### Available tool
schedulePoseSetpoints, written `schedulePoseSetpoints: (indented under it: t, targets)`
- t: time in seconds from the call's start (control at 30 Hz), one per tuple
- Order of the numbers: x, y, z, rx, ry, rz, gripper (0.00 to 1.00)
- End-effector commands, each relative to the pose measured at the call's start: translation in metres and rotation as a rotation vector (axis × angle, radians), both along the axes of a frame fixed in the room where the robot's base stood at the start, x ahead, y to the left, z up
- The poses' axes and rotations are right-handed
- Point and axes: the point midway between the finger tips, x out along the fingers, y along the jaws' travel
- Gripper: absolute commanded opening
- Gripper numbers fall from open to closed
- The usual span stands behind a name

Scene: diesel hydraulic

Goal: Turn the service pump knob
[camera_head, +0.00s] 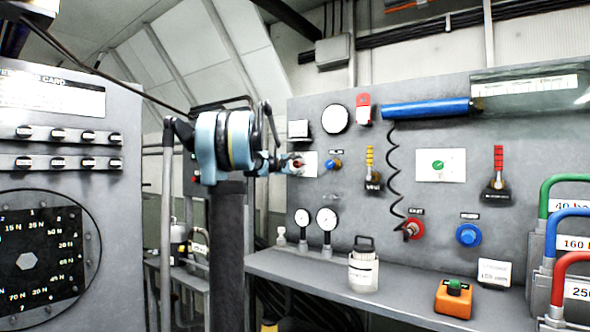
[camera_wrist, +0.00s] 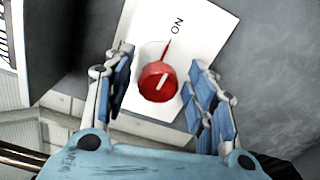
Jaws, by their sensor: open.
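A red round knob (camera_wrist: 155,85) sits on a white plate (camera_wrist: 203,27) marked ON, with a white line on its face and a thin red line between it and the ON mark. In the head view, the knob (camera_head: 299,163) is at the left end of the grey wall panel, mostly covered by my gripper (camera_head: 281,164). My gripper (camera_wrist: 161,76) is open, its blue-padded fingers on either side of the knob with gaps between. No finger visibly touches it. The knob's name label is not readable.
The panel (camera_head: 450,120) also carries gauges, a blue knob (camera_head: 333,164), a blue cylinder (camera_head: 425,108) and a coiled black hose (camera_head: 394,170). A shelf below holds a white canister (camera_head: 363,271) and an orange box (camera_head: 454,298). A grey cabinet (camera_head: 120,180) stands left.

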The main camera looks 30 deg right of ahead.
Motion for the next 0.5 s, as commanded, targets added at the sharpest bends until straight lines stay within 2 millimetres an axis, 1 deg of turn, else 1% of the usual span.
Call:
schedulePoseSetpoints:
  t: [0.17,0.27,0.37,0.5]
  targets:
    - [-0.001,0.002,0.000,0.000,0.001,0.000,0.51]
    - [-0.003,0.010,0.001,-0.001,0.001,0.001,0.51]
    - [-0.008,0.023,0.000,-0.001,0.001,0.003,0.51]
    - [-0.018,0.048,0.000,-0.001,0.001,0.004,0.51]
